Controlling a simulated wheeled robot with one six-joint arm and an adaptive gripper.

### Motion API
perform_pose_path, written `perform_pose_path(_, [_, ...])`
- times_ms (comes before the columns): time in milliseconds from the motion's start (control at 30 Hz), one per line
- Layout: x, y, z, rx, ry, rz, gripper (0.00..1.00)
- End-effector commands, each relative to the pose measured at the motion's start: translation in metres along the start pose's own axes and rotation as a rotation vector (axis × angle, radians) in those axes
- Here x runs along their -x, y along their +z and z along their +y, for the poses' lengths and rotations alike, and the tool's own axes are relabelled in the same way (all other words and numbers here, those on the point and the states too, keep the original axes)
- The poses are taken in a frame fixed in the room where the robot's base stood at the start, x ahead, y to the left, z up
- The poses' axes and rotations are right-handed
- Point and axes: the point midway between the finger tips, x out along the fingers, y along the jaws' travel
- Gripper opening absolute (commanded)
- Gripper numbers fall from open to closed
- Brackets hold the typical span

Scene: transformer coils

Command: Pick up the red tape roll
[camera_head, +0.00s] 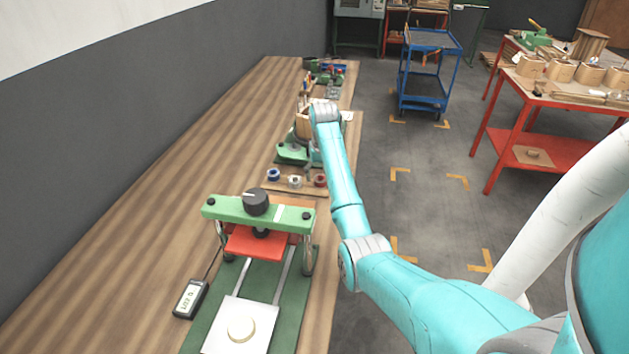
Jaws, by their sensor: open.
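The red tape roll (320,181) lies at the right end of a short row of rolls near the right edge of the wooden bench. A white roll (295,181) and a blue roll (273,174) are to its left. My gripper (309,168) hangs below the wrist of my teal arm, just behind and above the rolls. It is small and partly hidden against the arm, but it is open and apart from the red roll. The exact gap between them cannot be told.
A green press (257,213) with a black knob stands on the wooden bench (150,220) in front of the rolls. A grey meter (190,298) lies beside it. Behind the rolls are a green fixture (290,153) and tools. The bench's left side is clear.

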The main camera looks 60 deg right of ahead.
Motion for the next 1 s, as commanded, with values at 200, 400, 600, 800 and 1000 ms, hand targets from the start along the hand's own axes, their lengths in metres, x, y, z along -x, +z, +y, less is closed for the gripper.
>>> perform_pose_path(200, [-0.011,0.005,0.005,-0.002,0.000,0.002,0.73])
perform_pose_path(400, [-0.011,0.004,0.004,-0.002,0.000,0.002,0.51])
perform_pose_path(600, [-0.011,0.005,0.004,-0.002,0.000,0.001,0.23])
perform_pose_path(800, [-0.011,0.004,0.004,-0.002,0.000,0.001,0.19])
perform_pose_path(1000, [0.003,-0.002,0.000,0.001,0.000,0.003,0.19])
